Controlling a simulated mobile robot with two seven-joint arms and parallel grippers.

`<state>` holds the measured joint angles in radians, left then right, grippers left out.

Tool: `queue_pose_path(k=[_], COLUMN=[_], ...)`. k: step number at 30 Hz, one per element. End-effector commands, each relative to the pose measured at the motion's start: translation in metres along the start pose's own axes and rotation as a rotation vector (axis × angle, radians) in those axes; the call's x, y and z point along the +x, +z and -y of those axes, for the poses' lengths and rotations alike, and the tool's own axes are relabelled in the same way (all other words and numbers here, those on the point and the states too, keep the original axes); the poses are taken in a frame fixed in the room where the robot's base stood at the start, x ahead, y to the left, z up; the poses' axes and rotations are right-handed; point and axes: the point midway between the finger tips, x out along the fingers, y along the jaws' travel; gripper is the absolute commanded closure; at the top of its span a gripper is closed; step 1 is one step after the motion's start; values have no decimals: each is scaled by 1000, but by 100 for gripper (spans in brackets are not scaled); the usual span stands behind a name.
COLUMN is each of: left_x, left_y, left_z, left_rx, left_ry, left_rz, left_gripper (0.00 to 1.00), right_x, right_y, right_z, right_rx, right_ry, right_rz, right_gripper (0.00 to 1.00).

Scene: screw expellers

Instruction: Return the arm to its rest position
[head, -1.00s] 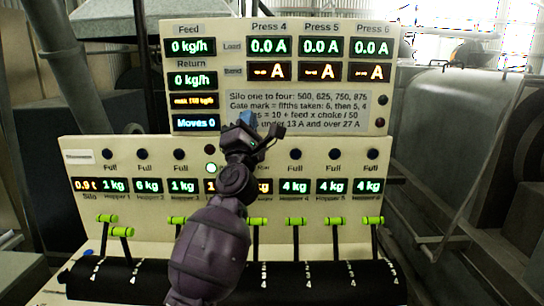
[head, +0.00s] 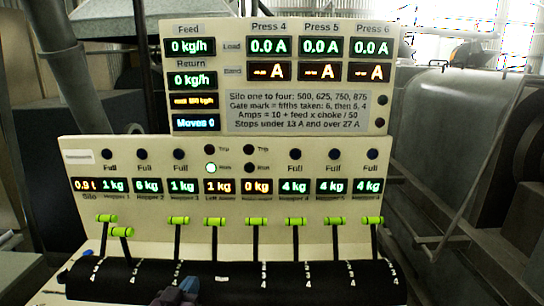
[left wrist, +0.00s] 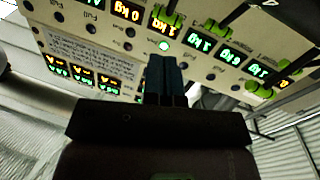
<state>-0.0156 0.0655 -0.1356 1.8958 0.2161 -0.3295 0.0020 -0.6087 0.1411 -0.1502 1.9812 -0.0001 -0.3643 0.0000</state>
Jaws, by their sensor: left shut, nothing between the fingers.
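My left gripper (head: 180,289) shows at the bottom edge of the head view, low in front of the black lever base. Its bluish fingers are shut with nothing between them. In the left wrist view the shut fingers (left wrist: 165,80) point toward the control panel, which appears upside down there. The cream control panel (head: 120,160) stands upright ahead and is fully uncovered, apart from a small part of its front base. The gripper appears apart from the levers. My right gripper is not in view.
Several green-topped levers (head: 255,222) rise from the black lever base (head: 240,280). The upper display board (head: 285,78) shows 0 kg/h and 0.0 A. A lamp (head: 211,168) glows white-green. A large grey pipe (head: 70,90) stands at left, and grey machinery (head: 440,130) at right.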

Motion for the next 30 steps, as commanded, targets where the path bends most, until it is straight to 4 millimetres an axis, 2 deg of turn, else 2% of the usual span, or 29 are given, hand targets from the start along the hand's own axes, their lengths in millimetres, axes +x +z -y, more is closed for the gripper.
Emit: queue_pose_path(k=[1, 3, 9, 15, 18, 23, 30], left_x=[-21, -46, -128, -206, -233, -253, -255], left_y=[22, 48, 111, 167, 183, 194, 195], left_z=[12, 25, 54, 68, 70, 72, 72], left_rx=[49, 108, 203, 192, 185, 177, 176], left_ry=[-35, -75, -156, -198, -212, -223, -224], left_rz=[52, 115, 276, 430, 482, 519, 522], left_gripper=[100, 100, 100, 100, 100, 100, 100], right_x=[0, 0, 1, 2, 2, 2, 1], right_y=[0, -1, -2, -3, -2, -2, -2], right_z=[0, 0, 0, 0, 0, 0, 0], right_rx=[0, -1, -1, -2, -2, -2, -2], right_ry=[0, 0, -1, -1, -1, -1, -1], right_rz=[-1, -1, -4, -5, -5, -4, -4], right_gripper=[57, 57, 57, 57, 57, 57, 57])
